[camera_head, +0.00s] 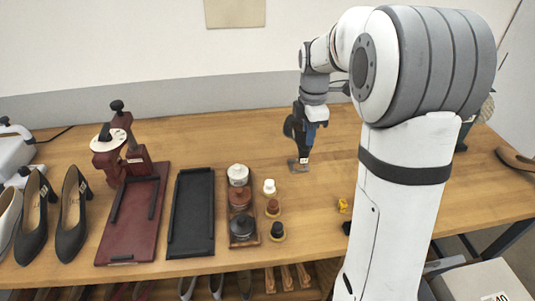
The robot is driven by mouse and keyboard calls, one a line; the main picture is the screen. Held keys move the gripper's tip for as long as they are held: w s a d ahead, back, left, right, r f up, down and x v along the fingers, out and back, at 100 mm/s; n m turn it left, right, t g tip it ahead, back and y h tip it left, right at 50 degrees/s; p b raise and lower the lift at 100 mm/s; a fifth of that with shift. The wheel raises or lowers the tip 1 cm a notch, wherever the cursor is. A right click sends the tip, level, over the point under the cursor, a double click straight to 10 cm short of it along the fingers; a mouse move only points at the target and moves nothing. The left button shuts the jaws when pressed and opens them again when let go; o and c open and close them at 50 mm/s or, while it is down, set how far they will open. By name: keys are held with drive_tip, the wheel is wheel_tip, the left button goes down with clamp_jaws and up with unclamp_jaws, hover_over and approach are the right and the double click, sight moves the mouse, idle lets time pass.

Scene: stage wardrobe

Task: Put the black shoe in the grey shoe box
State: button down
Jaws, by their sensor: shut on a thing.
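Two black high-heeled shoes stand side by side at the left of the table, one black shoe (36,228) and another (71,225) to its right. My gripper (299,163) points down, low over the middle back of the table, far to the right of both shoes. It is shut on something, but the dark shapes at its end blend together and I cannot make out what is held. A pale grey box (485,281) with a label shows at the bottom right, partly cut off by the frame and partly behind my arm. I cannot tell whether it is the grey shoe box.
A red board (147,227), a black tray (177,213) and a wooden rack of jars (243,241) lie right of the shoes. Small pots (277,231) and a yellow item (343,206) stand nearer my arm. The table's middle back is mostly clear.

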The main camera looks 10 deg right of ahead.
sight(307, 153)
wheel_tip(307, 153, down, 9)
drive_tip(key=shift+r+p, duration=0.15)
drive_tip(key=shift+p, duration=0.2)
drive_tip(key=c, duration=1.5)
unclamp_jaws()
drive_tip(key=shift+s, duration=0.15)
drive_tip(key=shift+o, duration=0.2)
wheel_tip(307, 153, up, 12)
drive_tip(key=shift+r, duration=0.1)
drive_tip(key=o, duration=1.5)
drive_tip(key=shift+c, duration=0.2)
